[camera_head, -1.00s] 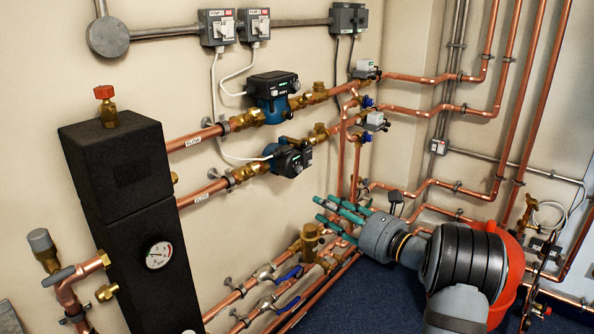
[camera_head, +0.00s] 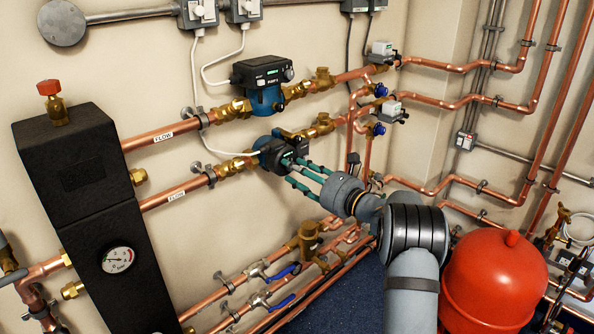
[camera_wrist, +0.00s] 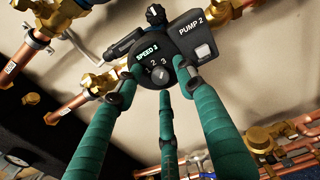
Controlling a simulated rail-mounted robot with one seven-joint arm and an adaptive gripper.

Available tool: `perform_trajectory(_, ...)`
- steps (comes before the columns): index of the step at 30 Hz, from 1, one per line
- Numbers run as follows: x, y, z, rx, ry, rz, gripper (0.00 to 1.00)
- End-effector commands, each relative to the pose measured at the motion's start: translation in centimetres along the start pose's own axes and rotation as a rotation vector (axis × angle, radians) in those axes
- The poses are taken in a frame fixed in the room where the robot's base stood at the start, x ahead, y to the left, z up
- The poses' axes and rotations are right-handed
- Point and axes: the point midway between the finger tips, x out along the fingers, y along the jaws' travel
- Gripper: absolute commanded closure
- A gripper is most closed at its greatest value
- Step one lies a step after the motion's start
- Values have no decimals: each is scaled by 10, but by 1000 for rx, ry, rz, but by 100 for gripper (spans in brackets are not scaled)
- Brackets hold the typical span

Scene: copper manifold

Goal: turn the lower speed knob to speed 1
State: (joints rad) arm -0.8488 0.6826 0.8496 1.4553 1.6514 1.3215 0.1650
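The lower pump (camera_head: 270,153), blue with a black head, sits on the lower flow pipe. In the wrist view its black face (camera_wrist: 152,50) reads "PUMP 2" and a display seems to read "SPEED 3". My gripper (camera_head: 296,172) has three teal fingers just in front of the pump face. I cannot tell whether any fingertip touches.
The upper pump (camera_head: 262,86) sits above on its own pipe. A black insulated box with a gauge (camera_head: 118,260) stands at left. Copper pipes with blue-handled valves (camera_head: 285,271) run below. A red tank (camera_head: 493,280) stands at right beside my arm.

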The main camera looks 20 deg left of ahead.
Motion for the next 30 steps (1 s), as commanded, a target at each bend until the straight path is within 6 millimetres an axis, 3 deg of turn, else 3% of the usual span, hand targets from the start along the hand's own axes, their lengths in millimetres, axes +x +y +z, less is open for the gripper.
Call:
perform_trajectory(20, 0, 0, 0, 0, 0, 0, 100)
perform_trajectory(30, -1, 0, -2, -18, 0, 0, 100)
